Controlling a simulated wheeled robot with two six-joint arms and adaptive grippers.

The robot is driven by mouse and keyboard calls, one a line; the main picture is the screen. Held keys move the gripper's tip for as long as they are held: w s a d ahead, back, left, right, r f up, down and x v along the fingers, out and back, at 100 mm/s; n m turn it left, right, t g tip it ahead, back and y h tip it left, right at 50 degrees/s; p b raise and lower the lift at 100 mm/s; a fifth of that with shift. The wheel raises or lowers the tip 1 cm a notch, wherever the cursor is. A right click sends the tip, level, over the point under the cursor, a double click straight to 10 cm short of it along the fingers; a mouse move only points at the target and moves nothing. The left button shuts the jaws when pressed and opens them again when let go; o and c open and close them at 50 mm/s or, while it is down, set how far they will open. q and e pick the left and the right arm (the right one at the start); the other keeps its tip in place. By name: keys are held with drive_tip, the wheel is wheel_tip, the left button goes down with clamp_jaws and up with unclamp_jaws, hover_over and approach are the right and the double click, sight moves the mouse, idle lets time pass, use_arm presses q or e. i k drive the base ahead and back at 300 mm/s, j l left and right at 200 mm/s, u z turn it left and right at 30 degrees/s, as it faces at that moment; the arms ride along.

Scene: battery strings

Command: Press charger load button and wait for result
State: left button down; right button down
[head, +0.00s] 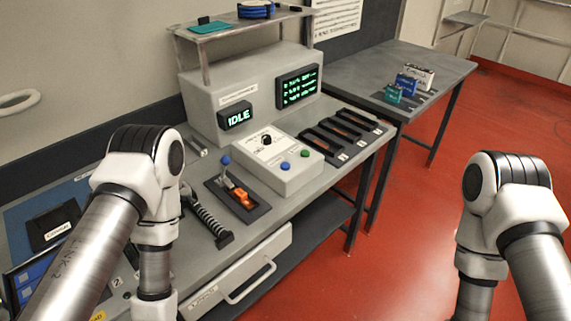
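The grey charger console (210,100) stands at the back of the workbench. A larger screen (298,87) shows several lines of green text, too small to read. In front is a sloped control box (262,176) with a black knob (266,140), a blue button (285,166) and a green button (305,153). The button labels are not readable, so I cannot tell which is the load button. My arms show at left and right, but neither gripper is in view.
Dark slots (345,137) lie right of the control box. A tray (222,190) with an orange-handled lever and a coiled black device (207,216) sit left. Batteries (406,84) stand on the far table (365,70). A drawer (235,285) is below the bench front. Red floor is clear at right.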

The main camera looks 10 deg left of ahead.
sight(284, 166)
drive_tip(key=i+l, duration=0.2)
drive_tip(key=l, duration=0.2)
drive_tip(key=i+l, duration=0.2)
drive_tip(key=l, duration=0.2)
drive_tip(key=i+l, duration=0.25)
drive_tip(key=l, duration=0.15)
drive_tip(key=i+l, duration=0.2)
drive_tip(key=l, duration=0.2)
drive_tip(key=l+u, duration=0.1)
drive_tip(key=u, duration=0.65)
drive_tip(key=i+l, duration=0.05)
